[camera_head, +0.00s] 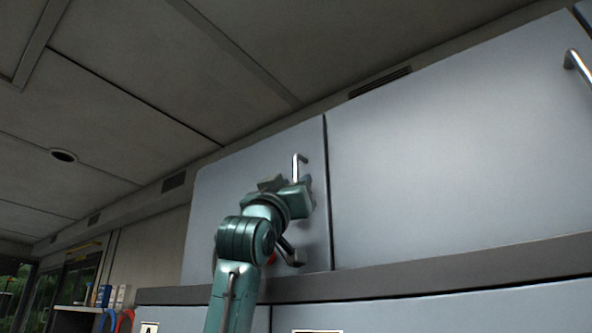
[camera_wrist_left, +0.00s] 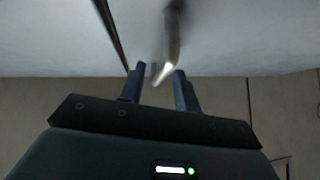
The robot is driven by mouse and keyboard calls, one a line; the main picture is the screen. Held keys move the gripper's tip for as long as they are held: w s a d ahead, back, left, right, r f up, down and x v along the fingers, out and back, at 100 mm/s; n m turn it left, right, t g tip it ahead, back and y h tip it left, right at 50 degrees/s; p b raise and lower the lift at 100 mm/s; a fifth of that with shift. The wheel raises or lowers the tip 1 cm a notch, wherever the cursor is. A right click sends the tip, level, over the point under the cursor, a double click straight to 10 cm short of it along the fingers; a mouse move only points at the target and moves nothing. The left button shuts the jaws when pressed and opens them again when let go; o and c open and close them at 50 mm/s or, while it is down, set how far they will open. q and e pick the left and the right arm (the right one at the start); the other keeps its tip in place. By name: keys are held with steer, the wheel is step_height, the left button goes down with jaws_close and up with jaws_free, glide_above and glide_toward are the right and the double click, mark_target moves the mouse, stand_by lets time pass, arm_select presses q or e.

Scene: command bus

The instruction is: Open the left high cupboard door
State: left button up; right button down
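The left high cupboard door (camera_head: 226,190) is a pale blue-grey panel in the head view, and it looks closed. Its metal bar handle (camera_head: 298,166) stands near the door's right edge, the lower part hidden by my left gripper (camera_head: 306,181). In the left wrist view the left gripper (camera_wrist_left: 159,69) has its two dark fingers apart. The handle (camera_wrist_left: 170,45) hangs down toward the gap between them, with space showing beside it. I cannot tell how deep the handle sits between the fingers. My right gripper is not in view.
A wider cupboard door (camera_head: 445,150) with its own handle (camera_head: 577,66) adjoins on the right. A dark ledge (camera_head: 440,271) runs under both doors. The ceiling (camera_head: 150,60) is close above. A shelf with boxes (camera_head: 112,296) stands at the lower left.

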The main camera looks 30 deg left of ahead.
arm_select(q)
steer(key=shift+x, duration=1.1)
steer(key=shift+s, duration=0.1)
jaws_close()
